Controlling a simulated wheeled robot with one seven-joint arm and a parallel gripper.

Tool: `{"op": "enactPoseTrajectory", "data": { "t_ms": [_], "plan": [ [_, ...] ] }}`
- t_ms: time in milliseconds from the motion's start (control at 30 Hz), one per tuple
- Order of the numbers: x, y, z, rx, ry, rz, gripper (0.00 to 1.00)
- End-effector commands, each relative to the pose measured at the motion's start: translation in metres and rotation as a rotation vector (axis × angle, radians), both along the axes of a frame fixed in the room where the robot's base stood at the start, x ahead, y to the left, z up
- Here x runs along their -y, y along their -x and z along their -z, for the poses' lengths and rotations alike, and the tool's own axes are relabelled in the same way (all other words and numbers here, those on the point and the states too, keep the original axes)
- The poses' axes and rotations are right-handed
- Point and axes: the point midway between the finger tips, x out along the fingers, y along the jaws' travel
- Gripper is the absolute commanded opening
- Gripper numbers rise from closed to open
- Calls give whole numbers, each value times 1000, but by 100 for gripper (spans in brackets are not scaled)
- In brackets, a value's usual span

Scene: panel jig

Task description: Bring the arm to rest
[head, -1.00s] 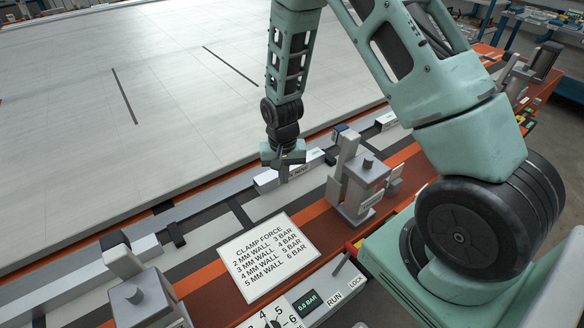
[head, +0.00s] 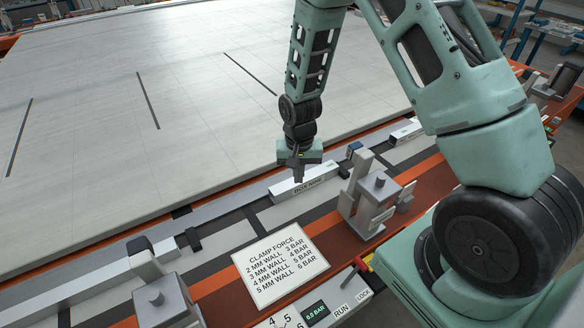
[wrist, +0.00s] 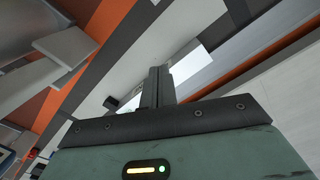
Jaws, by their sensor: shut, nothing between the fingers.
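My arm is green with black joints and reaches down from the upper right of the head view. My gripper (head: 298,178) points down over the rail along the panel's near edge. Its fingers are together with nothing between them, and they also show shut in the wrist view (wrist: 157,85). A pale lettered bar (head: 318,180) on the rail is just behind and below the fingertips, partly hidden by them. In the wrist view the fingers appear apart from the surfaces below.
A grey clamp (head: 375,208) stands on the rail right of my gripper, another (head: 160,298) at lower left. A clamp force sign (head: 290,282) and a control box with a display (head: 316,312) are in front.

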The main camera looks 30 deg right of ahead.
Motion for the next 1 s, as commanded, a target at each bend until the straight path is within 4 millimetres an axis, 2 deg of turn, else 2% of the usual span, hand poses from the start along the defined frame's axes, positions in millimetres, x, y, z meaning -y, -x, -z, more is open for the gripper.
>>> {"op": "enactPoseTrajectory", "data": {
  "t_ms": [267, 367, 467, 600, 700, 833, 900, 1000],
  "plan": [
    [-6, 1, -5, 2, -5, -17, 0],
    [-29, 5, -25, 9, -22, -85, 0],
    [-67, 21, -61, 17, -51, -217, 0],
    [-125, 64, -116, 25, -84, -461, 0],
    [-156, 105, -150, 29, -96, -645, 0],
    [-181, 160, -184, 34, -90, -874, 0],
    [-186, 188, -196, 33, -81, -979, 0],
    [-189, 218, -207, 34, -66, -1097, 0]
  ]
}}
